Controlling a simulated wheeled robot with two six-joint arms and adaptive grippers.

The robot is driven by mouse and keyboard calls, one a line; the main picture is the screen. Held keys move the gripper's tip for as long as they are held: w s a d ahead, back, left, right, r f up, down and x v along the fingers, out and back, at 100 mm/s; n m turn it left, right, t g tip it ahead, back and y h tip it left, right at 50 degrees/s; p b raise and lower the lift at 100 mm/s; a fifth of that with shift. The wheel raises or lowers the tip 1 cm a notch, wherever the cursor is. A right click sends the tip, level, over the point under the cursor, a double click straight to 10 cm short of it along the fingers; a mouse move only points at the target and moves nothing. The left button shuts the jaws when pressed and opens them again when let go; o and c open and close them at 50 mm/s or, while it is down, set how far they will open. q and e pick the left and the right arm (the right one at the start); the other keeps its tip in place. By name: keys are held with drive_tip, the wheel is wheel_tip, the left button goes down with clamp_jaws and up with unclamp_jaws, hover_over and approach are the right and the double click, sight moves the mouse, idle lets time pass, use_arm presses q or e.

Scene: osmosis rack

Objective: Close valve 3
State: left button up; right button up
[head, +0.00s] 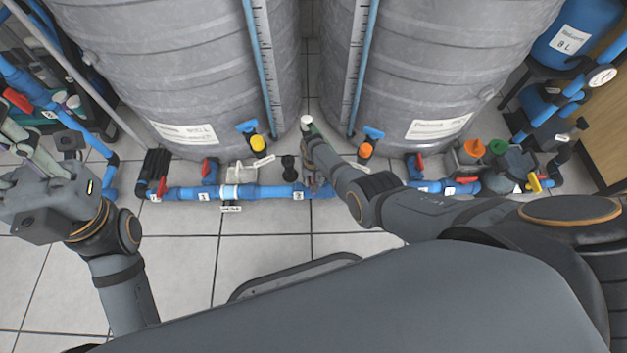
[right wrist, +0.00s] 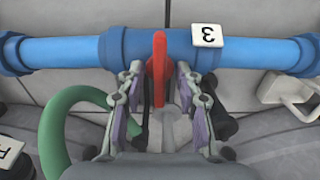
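Valve 3's red handle (right wrist: 158,68) shows in the right wrist view as a narrow upright strip, crosswise in the picture to the blue pipe (right wrist: 70,50). A white tag marked 3 (right wrist: 207,36), upside down there, sits on the pipe just right of it. My right gripper (right wrist: 157,100) is open, with one finger on each side of the handle and a gap visible on both sides. In the head view my right gripper (head: 311,168) is over the pipe and hides the handle; the tag 3 (head: 298,196) shows beside it.
Two large grey tanks (head: 170,70) stand behind the pipe. Other red-handled valves (head: 161,187) sit along the pipe. A green hose (right wrist: 60,120) curves left of my right gripper. The tiled floor (head: 180,265) in front is clear.

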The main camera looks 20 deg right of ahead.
wheel_tip(320, 180, up, 12)
idle(0.6)
idle(0.4)
